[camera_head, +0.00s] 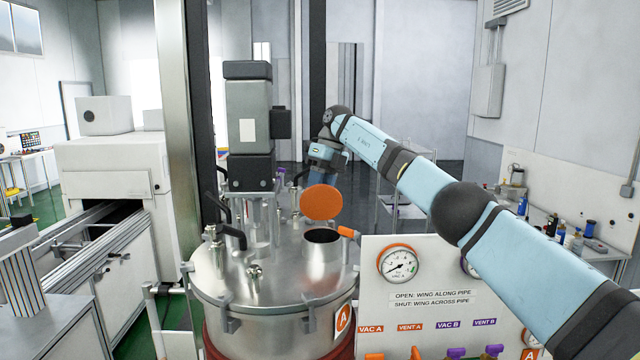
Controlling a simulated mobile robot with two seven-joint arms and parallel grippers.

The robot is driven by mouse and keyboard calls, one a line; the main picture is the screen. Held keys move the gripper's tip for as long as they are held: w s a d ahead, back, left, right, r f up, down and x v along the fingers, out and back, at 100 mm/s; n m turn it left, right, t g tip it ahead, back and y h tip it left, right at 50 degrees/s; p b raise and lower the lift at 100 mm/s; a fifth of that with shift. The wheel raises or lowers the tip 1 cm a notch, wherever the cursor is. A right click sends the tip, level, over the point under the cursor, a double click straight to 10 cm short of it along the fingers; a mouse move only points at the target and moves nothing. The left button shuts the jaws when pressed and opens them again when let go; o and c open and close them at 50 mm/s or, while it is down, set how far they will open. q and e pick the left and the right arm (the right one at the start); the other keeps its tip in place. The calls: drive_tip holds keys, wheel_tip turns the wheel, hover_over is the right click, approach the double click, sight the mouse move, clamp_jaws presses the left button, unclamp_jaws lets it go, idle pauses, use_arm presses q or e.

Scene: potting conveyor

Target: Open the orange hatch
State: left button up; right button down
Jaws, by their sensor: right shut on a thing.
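The orange hatch (322,202) is a round disc standing raised, nearly upright, above a short metal neck on the steel vessel lid (275,275). The neck's dark round opening (322,236) shows uncovered below it. My right arm reaches in from the right over the gauge panel, and my right gripper (325,177) is at the upper edge of the hatch, on its far side. It is shut on the hatch; its fingertips are mostly hidden behind the disc. My left gripper is not in view.
A motor column (249,125) rises from the lid left of the hatch, with clamps and black-handled fittings around it. A white panel (440,322) with a gauge (398,263) stands at front right. A conveyor (95,225) is on the left.

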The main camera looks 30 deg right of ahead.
drive_tip(key=shift+w+d+f+g, duration=0.15)
drive_tip(key=shift+d+f+g, duration=0.1)
drive_tip(key=shift+f, duration=0.15)
drive_tip(key=shift+w+d+f+g, duration=0.1)
drive_tip(key=shift+f+g, duration=0.15)
drive_tip(key=shift+f, duration=0.1)
drive_tip(key=c, duration=0.9)
unclamp_jaws()
drive_tip(key=shift+d, duration=0.1)
drive_tip(key=shift+o, duration=0.4)
drive_tip(key=shift+w+d+f, duration=0.2)
drive_tip(key=shift+w, duration=0.15)
drive_tip(key=shift+a+r, duration=0.15)
drive_tip(key=shift+r, duration=0.1)
drive_tip(key=shift+s, duration=0.15)
